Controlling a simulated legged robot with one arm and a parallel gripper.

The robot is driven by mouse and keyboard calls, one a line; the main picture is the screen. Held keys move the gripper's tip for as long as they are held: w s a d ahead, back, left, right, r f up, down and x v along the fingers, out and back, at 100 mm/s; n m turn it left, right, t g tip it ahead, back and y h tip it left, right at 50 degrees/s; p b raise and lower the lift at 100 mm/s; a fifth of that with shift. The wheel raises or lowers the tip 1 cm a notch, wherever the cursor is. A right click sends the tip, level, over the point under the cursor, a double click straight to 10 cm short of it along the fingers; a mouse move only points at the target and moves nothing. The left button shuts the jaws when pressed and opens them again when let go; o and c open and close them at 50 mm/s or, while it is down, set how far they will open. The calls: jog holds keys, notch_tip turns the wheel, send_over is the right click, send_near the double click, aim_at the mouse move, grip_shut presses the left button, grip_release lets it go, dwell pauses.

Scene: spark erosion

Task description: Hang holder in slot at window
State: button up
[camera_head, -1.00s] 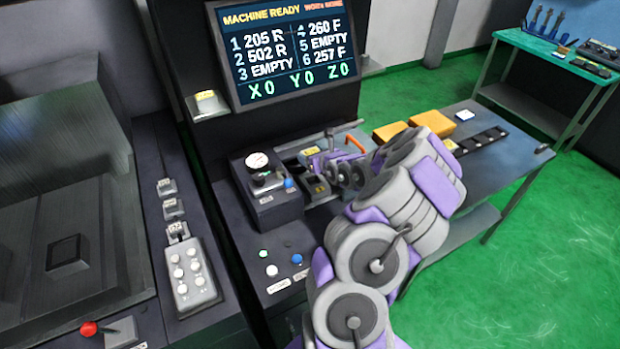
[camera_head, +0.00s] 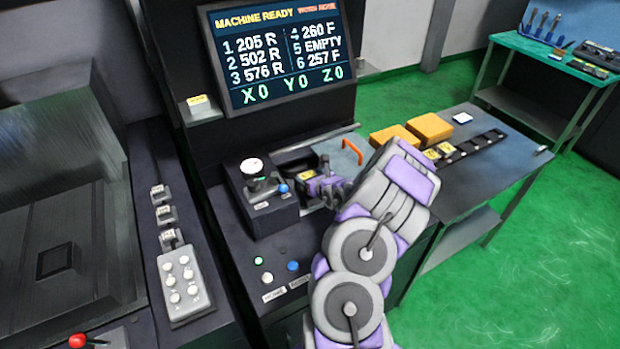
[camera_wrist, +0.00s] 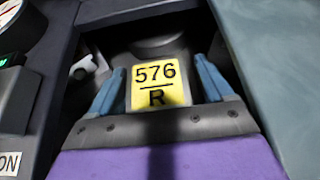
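A holder with a yellow tag reading 576 R (camera_wrist: 160,84) sits in the dark window recess (camera_wrist: 110,45) in the wrist view. My gripper (camera_wrist: 162,85) has its two blue fingers on either side of the tag. Whether they press on the holder or stand just clear of it cannot be told. In the head view my gripper (camera_head: 312,187) is low at the window beside the gauge box, and my arm hides part of it. The screen (camera_head: 278,55) reads MACHINE READY, with 576 R at 3 and EMPTY at 5.
The gauge box (camera_head: 262,205) stands close left of my gripper. An orange handle (camera_head: 352,151) is just behind it. Yellow boxes (camera_head: 430,127) and a black slotted rack (camera_head: 480,143) with tagged pieces lie on the side table (camera_head: 480,185). Green floor is open at right.

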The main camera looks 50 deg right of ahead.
jog(key=shift+a+r, duration=0.1)
jog(key=shift+a, duration=0.1)
jog(key=shift+s+a, duration=0.1)
jog(key=p+v, duration=0.2)
jog(key=v, duration=0.9)
jog(key=shift+s+r, duration=0.2)
jog(key=shift+s, duration=0.15)
